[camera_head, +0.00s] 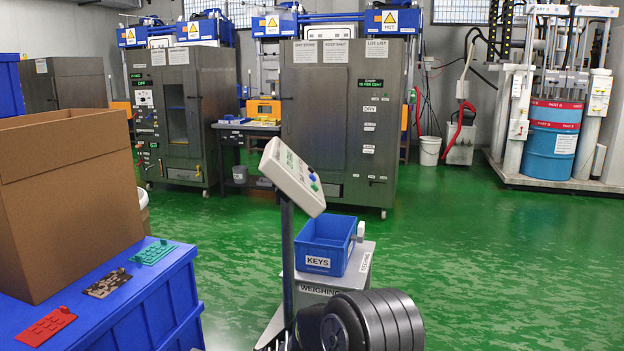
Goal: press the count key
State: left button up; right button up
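The weighing indicator (291,178) is a pale, tilted panel on a dark upright post (287,250) near the middle of the view. I see it at a steep angle. Small coloured keys, including a green one (312,177) and a blue one (315,187), sit near its lower right end. Their labels are too small to read, so I cannot tell which is the count key. A dark rounded part, seemingly one of my arm links, fills the bottom centre and hides part of the weighing stand.
A blue bin marked KEYS (322,245) stands on the weighing stand (357,270). At left, a cardboard box (68,200) and red, brown and green keypad-like pieces rest on a blue crate (165,300). Grey ovens (340,120) stand behind. Green floor (500,270) is clear at right.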

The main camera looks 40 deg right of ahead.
grip_shut()
dwell(0.8)
dwell(0.5)
